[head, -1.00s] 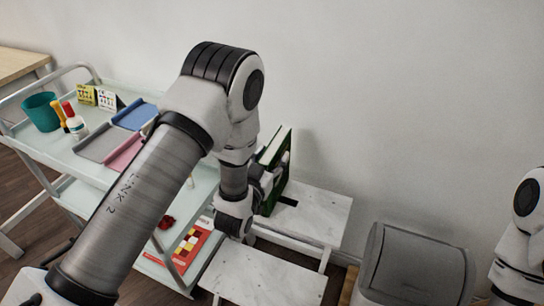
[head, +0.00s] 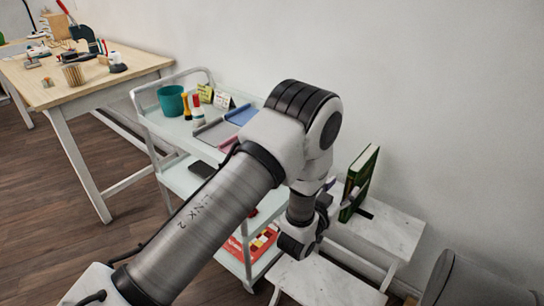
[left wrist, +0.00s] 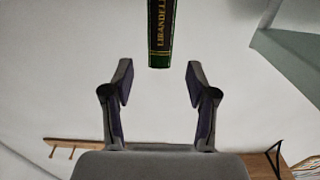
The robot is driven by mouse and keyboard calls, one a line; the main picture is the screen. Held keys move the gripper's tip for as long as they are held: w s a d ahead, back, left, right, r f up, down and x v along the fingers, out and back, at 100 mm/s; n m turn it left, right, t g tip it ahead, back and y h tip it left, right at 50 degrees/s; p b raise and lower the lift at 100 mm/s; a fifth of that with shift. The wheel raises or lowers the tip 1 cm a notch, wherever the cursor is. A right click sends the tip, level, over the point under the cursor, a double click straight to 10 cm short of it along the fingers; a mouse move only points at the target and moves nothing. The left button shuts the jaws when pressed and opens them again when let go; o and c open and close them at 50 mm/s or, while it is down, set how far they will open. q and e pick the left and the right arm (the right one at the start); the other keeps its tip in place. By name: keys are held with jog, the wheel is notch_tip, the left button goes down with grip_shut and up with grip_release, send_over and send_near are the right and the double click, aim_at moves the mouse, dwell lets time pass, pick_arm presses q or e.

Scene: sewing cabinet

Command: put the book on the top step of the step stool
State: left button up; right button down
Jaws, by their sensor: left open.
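The dark green book (head: 363,178) stands upright on the top step (head: 392,230) of the white, marble-look step stool, near the wall. My left gripper (head: 345,194) is at the book's left side in the head view. In the left wrist view, the left gripper (left wrist: 160,85) is open, with nothing between its fingers. The book's spine (left wrist: 161,30), with gold lettering, is beyond the fingertips and apart from them. My arm hides part of the stool. My right gripper is out of view.
The stool's lower step (head: 330,284) is bare. A pale trolley (head: 180,181) holding a teal cup (head: 171,101), bottles and trays stands left of the stool. A grey bin (head: 480,285) is at the lower right. A wooden worktable (head: 90,75) is at the far left.

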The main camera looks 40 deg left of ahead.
pick_arm(q)
jog(key=s+a+f+g+y, duration=0.15)
jog(key=s+f+g, duration=0.45)
jog(key=s+f, duration=0.6)
jog(key=s+f+g, duration=0.4)
jog(key=s, duration=0.5)
jog(key=s+a+f+g, duration=0.1)
jog(key=s+f+g, duration=0.3)
jog(key=s, duration=0.5)
jog(key=s+a+f+n+g, duration=0.1)
jog(key=s+f+g, duration=0.3)
jog(key=s, duration=0.5)
jog(key=shift+f+h, duration=0.15)
jog(key=shift+h, duration=0.2)
notch_tip(320, 180, up, 21)
jog(key=p, duration=2.1)
